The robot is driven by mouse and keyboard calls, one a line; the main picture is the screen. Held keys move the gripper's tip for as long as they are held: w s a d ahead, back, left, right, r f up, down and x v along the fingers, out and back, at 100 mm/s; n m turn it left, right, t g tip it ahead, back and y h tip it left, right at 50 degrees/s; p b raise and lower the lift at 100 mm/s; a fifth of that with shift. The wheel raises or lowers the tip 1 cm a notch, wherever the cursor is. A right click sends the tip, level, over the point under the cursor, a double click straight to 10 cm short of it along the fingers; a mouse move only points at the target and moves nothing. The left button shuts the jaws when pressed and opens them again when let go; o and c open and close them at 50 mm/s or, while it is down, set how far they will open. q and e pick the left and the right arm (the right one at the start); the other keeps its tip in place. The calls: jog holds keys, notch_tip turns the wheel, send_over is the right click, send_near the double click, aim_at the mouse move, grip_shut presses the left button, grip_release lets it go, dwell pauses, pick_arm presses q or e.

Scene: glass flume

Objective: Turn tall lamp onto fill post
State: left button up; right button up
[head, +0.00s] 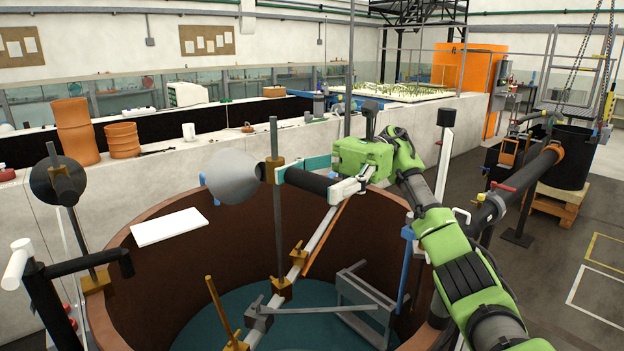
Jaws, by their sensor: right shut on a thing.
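A lamp with a round pale grey head (233,178) stands over the round brown tank. It sits on a tall thin upright rod (277,225) with brass-coloured clamps. A thick black bar (306,181) runs right from the clamp behind the head. My right gripper (318,178) is shut on this bar, one finger behind it and one in front. A second lamp with a dark round head (57,180) stands at the left on its own rod. No post is clearly marked as the fill post; I cannot tell which it is. My left gripper is not in view.
The brown tank (160,285) has a white board (169,227) on its rim and a grey frame (362,300) inside. A slanted metal rail (322,228) crosses it. A black-topped white post (445,150) stands right of my arm. Terracotta pots (75,130) stand on the back wall ledge.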

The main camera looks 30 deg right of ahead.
jog(key=o, duration=1.3)
jog(key=shift+r, duration=0.1)
notch_tip(320, 180, up, 10)
jog(key=shift+f, duration=0.1)
